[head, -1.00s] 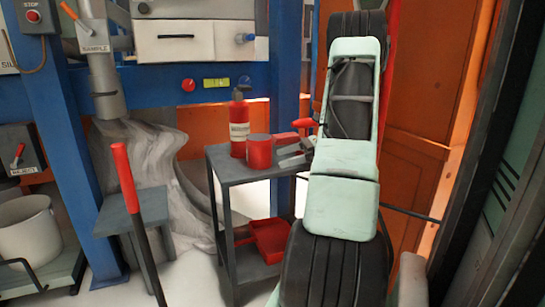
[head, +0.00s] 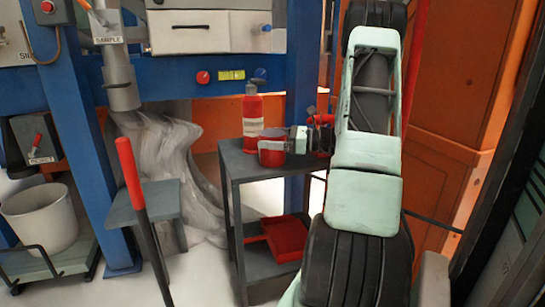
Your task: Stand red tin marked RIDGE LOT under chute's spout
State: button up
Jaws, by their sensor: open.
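A short red tin (head: 271,153) stands upright on the top shelf of a grey trolley (head: 260,168). I cannot read any RIDGE LOT marking on it. My gripper (head: 292,141) is open at the tin's right side, very close to it. I cannot tell whether the jaws touch it or reach around it. The chute's grey spout (head: 121,93) hangs at the left, beneath the SAMPLE sign (head: 108,40). A small grey stand (head: 150,203) is below and in front of it; its top shows no tin.
A red bottle (head: 253,112) with a pale label stands behind the tin. A red scoop-like tray (head: 282,238) lies on the trolley's lower shelf. A red-topped lever (head: 129,173) rises before the stand. A pale bucket (head: 42,216) is far left; blue posts (head: 70,125) frame the chute.

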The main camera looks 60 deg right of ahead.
jog(key=shift+w+a, duration=0.2)
jog(key=shift+w, duration=0.3)
jog(key=c, duration=1.2)
jog(key=shift+o, duration=0.2)
jog(key=shift+r+p, duration=0.4)
jog(key=shift+p, duration=0.35)
